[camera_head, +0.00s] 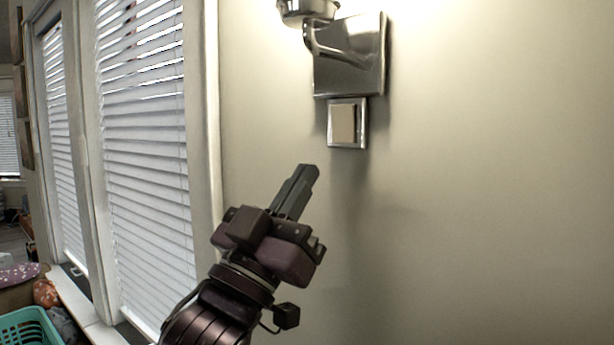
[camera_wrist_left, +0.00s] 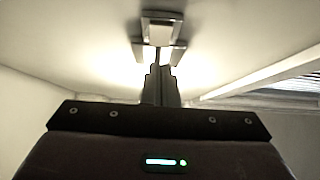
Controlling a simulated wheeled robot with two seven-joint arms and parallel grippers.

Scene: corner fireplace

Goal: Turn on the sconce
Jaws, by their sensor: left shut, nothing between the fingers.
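The sconce (camera_head: 350,62) is a shiny metal wall lamp at the top of the head view, with a square backplate and a curved arm. Bright light falls on the wall around its top. A square switch (camera_head: 343,123) with a beige rocker and metal frame sits just below the backplate. My left gripper (camera_head: 308,172) is shut and empty, below and left of the switch, apart from it in the picture. My right gripper is not in view.
A window with white blinds (camera_head: 145,150) and its pale frame stand to the left. A teal basket (camera_head: 30,328) and other items are at the bottom left. The wall (camera_head: 490,190) to the right is bare and clear.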

